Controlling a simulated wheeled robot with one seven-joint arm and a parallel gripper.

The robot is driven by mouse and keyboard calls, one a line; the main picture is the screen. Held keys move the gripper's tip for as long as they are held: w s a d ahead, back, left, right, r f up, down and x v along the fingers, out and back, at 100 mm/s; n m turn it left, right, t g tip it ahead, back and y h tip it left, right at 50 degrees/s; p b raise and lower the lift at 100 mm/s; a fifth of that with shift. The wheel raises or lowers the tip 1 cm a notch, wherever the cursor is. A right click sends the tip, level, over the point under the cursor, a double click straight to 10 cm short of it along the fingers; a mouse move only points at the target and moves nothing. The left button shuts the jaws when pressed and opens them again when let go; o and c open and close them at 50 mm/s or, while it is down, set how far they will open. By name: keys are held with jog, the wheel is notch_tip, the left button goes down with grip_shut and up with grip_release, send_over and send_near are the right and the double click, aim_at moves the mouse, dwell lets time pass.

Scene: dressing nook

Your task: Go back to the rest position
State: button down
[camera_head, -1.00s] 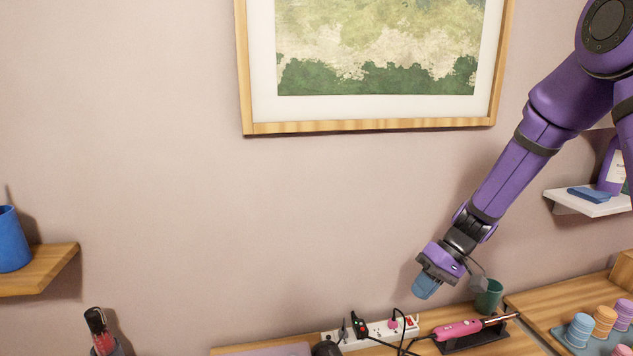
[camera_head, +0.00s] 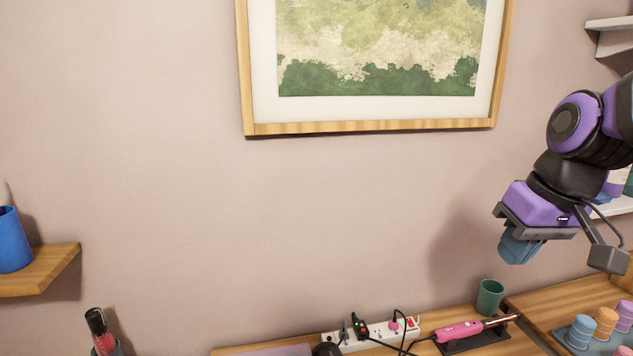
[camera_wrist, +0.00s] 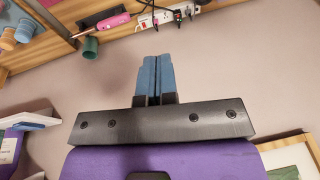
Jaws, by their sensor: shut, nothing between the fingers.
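My gripper (camera_head: 518,247) hangs in the air at the right of the head view, in front of the wall and above the green cup. Its blue fingers are together with nothing between them. They also show pressed side by side in the wrist view (camera_wrist: 153,78). My purple arm reaches in from the right edge, bent and pulled in. The gripper touches nothing.
A counter below carries a green cup (camera_head: 489,297), a pink curling iron (camera_head: 458,331) and a white power strip (camera_head: 375,333). Colored spools (camera_head: 606,320) stand at right. A framed picture (camera_head: 370,128) hangs on the wall. A wooden shelf (camera_head: 45,270) holds a blue cup (camera_head: 12,242).

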jog(key=s+d+r+m+t+h, duration=0.1)
jog(key=s+d+r+t, duration=0.2)
jog(key=s, duration=0.5)
jog(key=shift+s+r+m+h, duration=0.3)
jog(key=shift+r+m+h, duration=0.1)
jog(key=shift+r, duration=0.35)
dwell(1.2)
